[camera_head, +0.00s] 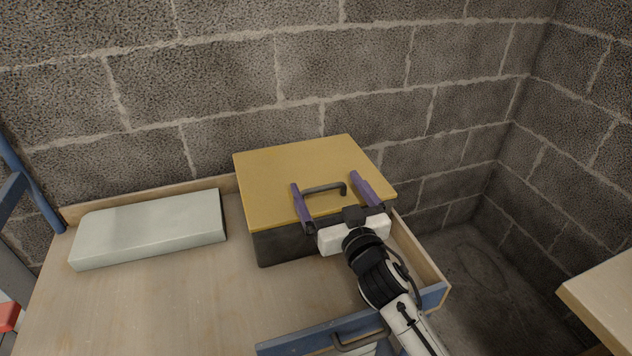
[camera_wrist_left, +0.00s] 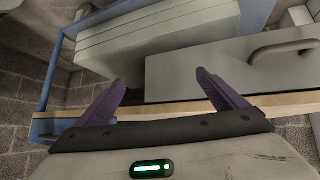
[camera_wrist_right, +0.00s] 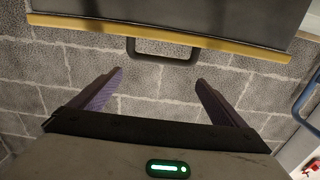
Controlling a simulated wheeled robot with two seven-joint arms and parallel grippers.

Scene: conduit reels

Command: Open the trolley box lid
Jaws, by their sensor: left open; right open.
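The trolley box has a dark body (camera_head: 275,245) and a flat yellow lid (camera_head: 280,170), and the lid lies shut on it. A dark bar handle (camera_head: 324,188) sits by the lid's near right edge. My right gripper (camera_head: 326,180) is open, with its purple fingers on either side of the handle in the head view. In the right wrist view, the handle (camera_wrist_right: 163,60) lies just beyond the open fingertips, apart from them. My left gripper (camera_wrist_left: 161,77) is open and empty in the left wrist view; the head view does not show it.
The box stands on a wooden trolley top (camera_head: 170,300) with a raised rim and blue frame. A pale grey block (camera_head: 150,232) lies to its left. A block wall (camera_head: 330,65) is close behind. Another wooden surface (camera_head: 605,295) is at the right.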

